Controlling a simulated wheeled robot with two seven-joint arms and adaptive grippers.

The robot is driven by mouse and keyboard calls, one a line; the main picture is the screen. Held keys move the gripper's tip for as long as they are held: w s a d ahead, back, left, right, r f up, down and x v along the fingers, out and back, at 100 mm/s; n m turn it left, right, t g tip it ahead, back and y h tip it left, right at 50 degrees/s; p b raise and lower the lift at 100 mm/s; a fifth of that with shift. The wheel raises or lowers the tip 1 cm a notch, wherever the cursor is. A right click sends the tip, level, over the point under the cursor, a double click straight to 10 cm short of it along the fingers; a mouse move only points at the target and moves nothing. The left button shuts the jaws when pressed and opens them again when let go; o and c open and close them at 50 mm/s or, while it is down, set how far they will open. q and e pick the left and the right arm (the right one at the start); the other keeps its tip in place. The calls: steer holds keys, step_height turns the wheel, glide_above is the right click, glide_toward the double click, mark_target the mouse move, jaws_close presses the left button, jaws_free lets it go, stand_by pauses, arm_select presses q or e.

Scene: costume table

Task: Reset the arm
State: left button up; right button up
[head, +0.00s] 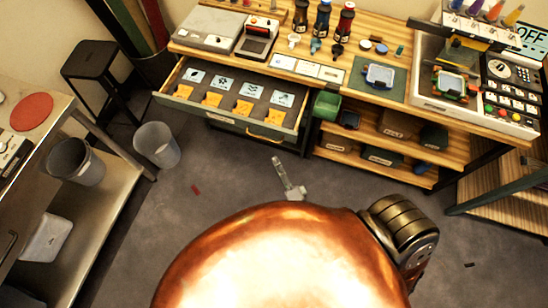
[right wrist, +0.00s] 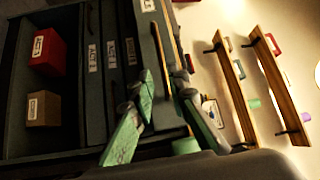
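My right gripper (right wrist: 166,86) shows in the right wrist view. Its two green fingers stand apart with a gap between the tips, and nothing is held there. Dark labelled panels (right wrist: 110,60) lie beyond the fingers, and I cannot tell how close they are. In the head view a dark, ribbed part of my arm shows at the lower right, but I cannot make out the right gripper's fingers. My left gripper is in neither view.
An open drawer (head: 163,95) with orange and pale cards juts from the wooden workbench (head: 340,93). Bins (head: 157,145) and a black stool (head: 93,60) stand left. A small pale item (head: 288,180) is over the floor. The central floor is mostly clear.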

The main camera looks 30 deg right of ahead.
stand_by(0.5)
steer(key=s+d+f+n+g+y, duration=0.1)
steer(key=s+f+n+g, duration=0.3)
steer(key=f, duration=0.6)
steer(key=s+f+n+g+y+p, duration=0.1)
steer(key=s+f+n+g, duration=0.3)
steer(key=f, duration=0.6)
steer(key=s+d+f+n+g+y, duration=0.15)
steer(key=s+f+n, duration=0.35)
steer(key=f, duration=0.6)
steer(key=s+d+f+n+g, duration=0.2)
steer(key=s+f+g, duration=0.1)
steer(key=s, duration=0.7)
steer(key=s+d+f+n+g+h, duration=0.1)
steer(key=s+f, duration=0.4)
steer(key=s, duration=0.5)
steer(key=s+d+f+n+g+h+p, duration=0.1)
steer(key=s+d+f+n+g, duration=0.1)
steer(key=s+f+g, duration=0.3)
steer(key=s+d, duration=0.1)
steer(key=s, duration=0.3)
steer(key=shift+s+d+n+g, duration=0.35)
steer(key=shift+s+d+n, duration=0.05)
